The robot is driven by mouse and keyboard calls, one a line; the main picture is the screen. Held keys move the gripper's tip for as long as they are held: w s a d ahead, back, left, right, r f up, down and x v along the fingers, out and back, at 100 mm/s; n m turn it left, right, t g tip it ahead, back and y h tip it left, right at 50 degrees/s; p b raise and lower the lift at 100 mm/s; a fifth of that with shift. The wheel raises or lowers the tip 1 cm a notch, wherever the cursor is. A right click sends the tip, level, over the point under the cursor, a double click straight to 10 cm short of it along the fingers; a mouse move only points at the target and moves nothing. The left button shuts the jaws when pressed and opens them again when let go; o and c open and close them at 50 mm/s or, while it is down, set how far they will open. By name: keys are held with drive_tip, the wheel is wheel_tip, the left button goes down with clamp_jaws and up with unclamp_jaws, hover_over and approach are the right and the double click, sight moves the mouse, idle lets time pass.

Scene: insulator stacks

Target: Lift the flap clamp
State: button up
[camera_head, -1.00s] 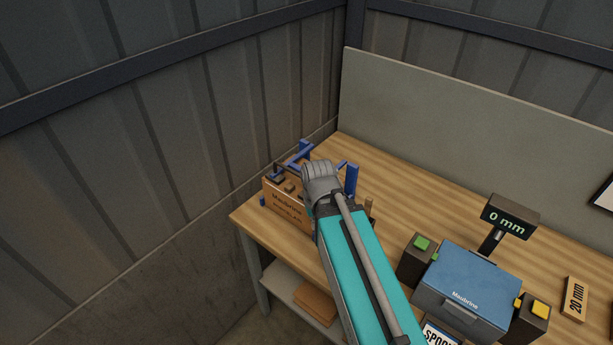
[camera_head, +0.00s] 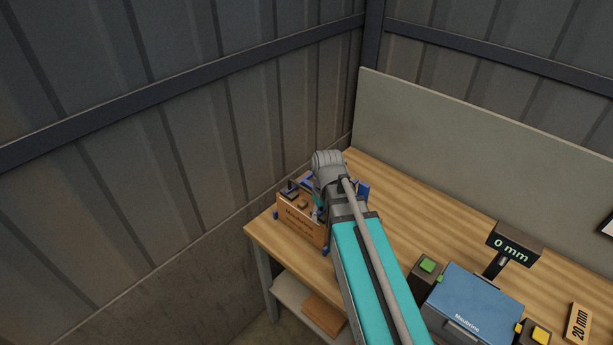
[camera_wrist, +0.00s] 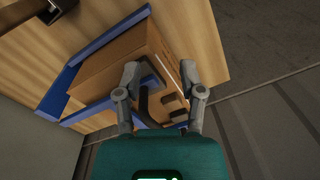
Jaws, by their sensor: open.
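A brown carton (camera_head: 299,222) stands in a blue frame at the left end of the wooden table. The carton also shows in the wrist view (camera_wrist: 110,68), with blue frame bars (camera_wrist: 115,33) along its sides. Dark bars and blocks (camera_wrist: 145,104) lie across the carton's top; the flap clamp seems to be among them, but I cannot tell exactly which part it is. My gripper (camera_wrist: 161,75) is open above the carton, its two fingers apart on either side of part of these bars. I cannot tell whether the fingers touch anything. In the head view my arm hides much of the carton's right side.
A blue box (camera_head: 470,298) stands on the table at right, beside a green-button block (camera_head: 427,271) and a yellow-button block (camera_head: 535,333). A display reading 0 mm (camera_head: 513,243) stands behind. Walls and a grey back panel (camera_head: 450,140) bound the table. The table's middle is clear.

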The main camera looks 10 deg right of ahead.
sight(305, 188)
drive_tip(key=w+r+n+g+y+p, duration=0.1)
drive_tip(key=w+r+n+p, duration=0.4)
drive_tip(key=w+r+p, duration=0.8)
wheel_tip(305, 188, up, 2)
drive_tip(key=shift+a+r, duration=0.1)
drive_tip(key=shift+a, duration=0.15)
drive_tip(key=shift+w+f, duration=0.1)
drive_tip(key=shift+f, duration=0.1)
drive_tip(key=f+b, duration=0.4)
drive_tip(key=s+a+f+b, duration=0.1)
drive_tip(key=f+b, duration=0.3)
drive_tip(key=f, duration=0.1)
drive_tip(key=a+f+b, duration=0.1)
drive_tip(key=f+b, duration=0.3)
drive_tip(key=b, duration=0.1)
drive_tip(key=shift+s+a+f, duration=0.1)
drive_tip(key=shift+s+f, duration=0.05)
drive_tip(key=shift+s, duration=0.15)
idle(0.3)
clamp_jaws()
